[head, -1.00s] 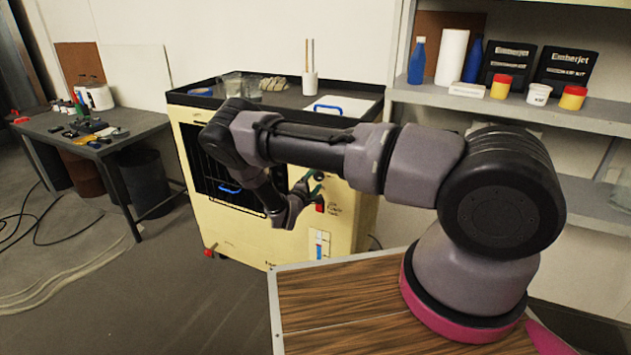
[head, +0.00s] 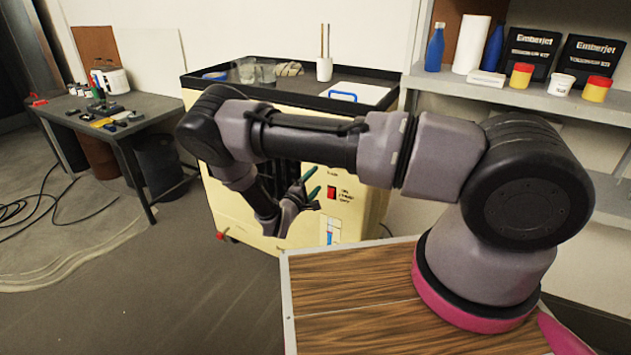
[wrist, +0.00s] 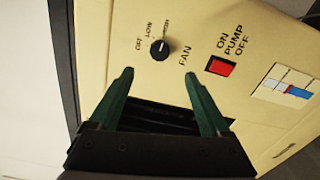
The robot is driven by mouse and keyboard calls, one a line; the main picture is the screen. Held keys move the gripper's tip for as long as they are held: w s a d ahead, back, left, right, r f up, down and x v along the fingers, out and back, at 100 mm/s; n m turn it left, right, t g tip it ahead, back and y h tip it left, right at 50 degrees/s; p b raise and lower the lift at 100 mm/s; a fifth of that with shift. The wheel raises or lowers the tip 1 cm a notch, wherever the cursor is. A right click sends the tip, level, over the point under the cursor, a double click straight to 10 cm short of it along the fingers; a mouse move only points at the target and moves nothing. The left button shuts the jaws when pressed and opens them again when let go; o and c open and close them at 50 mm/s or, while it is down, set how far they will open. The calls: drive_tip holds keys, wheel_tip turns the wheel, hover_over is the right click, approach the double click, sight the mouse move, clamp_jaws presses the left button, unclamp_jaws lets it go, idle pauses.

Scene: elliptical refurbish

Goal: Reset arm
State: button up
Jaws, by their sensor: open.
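My gripper (head: 309,186) is in front of the yellow cooler unit (head: 265,222), with its green fingers pointing at the unit's front panel. In the wrist view my gripper (wrist: 160,95) is open, and nothing shows between the fingers. Beyond the fingertips are the black fan knob (wrist: 159,50), a red pump switch (wrist: 221,66) and a blue-and-white level gauge (wrist: 287,88). My arm is bent, with its elbow at the left and the forearm folded back down. It hides much of the cooler's front in the head view.
A tray top on the cooler holds glasses (head: 266,73), a white cup (head: 324,69) and a board with a blue handle (head: 342,97). A workbench (head: 150,105) with tools stands at left. Shelves (head: 480,93) with bottles and boxes stand at right. Open floor (head: 130,290) lies at lower left.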

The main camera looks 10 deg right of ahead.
drive_tip(key=shift+r, duration=0.1)
drive_tip(key=s+d+r+m+g, duration=0.3)
drive_tip(key=d+r+m+g, duration=0.15)
drive_tip(key=r, duration=0.35)
drive_tip(key=s+d+r+m+g+y, duration=0.1)
drive_tip(key=s+d+r+m+g, duration=0.3)
drive_tip(key=r, duration=0.5)
drive_tip(key=s+d+r+m+g, duration=0.1)
drive_tip(key=d+r+m+g, duration=0.35)
drive_tip(key=r, duration=0.35)
drive_tip(key=s+r+m+t+y, duration=0.4)
drive_tip(key=s+r+y, duration=0.7)
drive_tip(key=s+r, duration=1.2)
wheel_tip(320, 180, up, 2)
drive_tip(key=shift+a+r+t+y, duration=0.1)
drive_tip(key=shift+a+t+y, duration=0.25)
drive_tip(key=shift+t, duration=0.45)
